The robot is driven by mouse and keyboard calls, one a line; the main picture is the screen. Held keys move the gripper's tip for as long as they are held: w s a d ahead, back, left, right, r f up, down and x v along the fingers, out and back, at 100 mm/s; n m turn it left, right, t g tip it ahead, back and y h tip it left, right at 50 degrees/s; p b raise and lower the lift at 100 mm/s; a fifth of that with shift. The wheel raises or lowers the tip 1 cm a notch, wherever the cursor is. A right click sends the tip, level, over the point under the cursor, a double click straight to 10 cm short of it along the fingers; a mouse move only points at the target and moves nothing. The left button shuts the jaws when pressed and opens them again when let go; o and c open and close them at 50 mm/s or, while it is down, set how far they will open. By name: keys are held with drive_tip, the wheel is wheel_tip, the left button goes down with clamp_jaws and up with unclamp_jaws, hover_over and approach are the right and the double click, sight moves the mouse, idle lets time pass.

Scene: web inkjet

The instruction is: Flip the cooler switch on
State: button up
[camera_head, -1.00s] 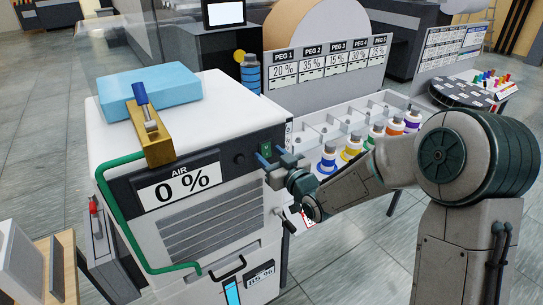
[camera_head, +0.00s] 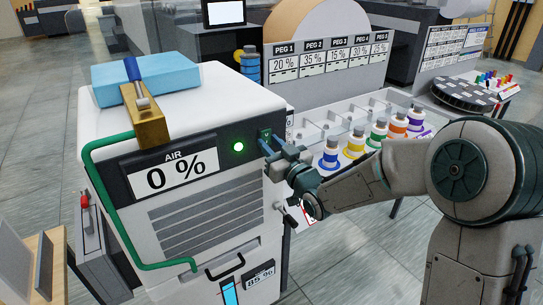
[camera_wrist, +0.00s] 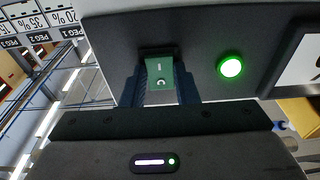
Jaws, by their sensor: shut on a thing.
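The cooler (camera_head: 198,126) is a white cabinet with a dark front panel reading AIR 0 % (camera_head: 180,175). Its green switch (camera_wrist: 160,69) shows in the wrist view, with a white line mark and a ring mark. My gripper (camera_head: 268,144) is at the panel's right end in the head view, its fingers on either side of the switch and shut on it. The fingertips also show in the wrist view (camera_wrist: 162,87). A round indicator light (camera_head: 238,147) beside the switch glows green; it is bright in the wrist view too (camera_wrist: 231,65).
A blue block (camera_head: 150,78) and a brass block (camera_head: 147,126) with a blue-handled lever sit on top of the cooler. A green hose (camera_head: 98,195) runs down its left. A white tray (camera_head: 330,117) with several coloured bottles stands close to my arm.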

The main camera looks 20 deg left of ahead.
drive_tip(key=shift+f+t+y+b, duration=0.4)
drive_tip(key=shift+b, duration=1.7)
drive_tip(key=shift+r+y+b, duration=0.15)
drive_tip(key=shift+y+b, duration=0.25)
drive_tip(key=shift+b, duration=0.55)
drive_tip(key=shift+r, duration=0.1)
drive_tip(key=o, duration=1)
drive_tip(key=b+v, duration=0.1)
drive_tip(key=v, duration=1.2)
drive_tip(key=shift+s+d+f, duration=0.2)
drive_tip(key=shift+s, duration=0.05)
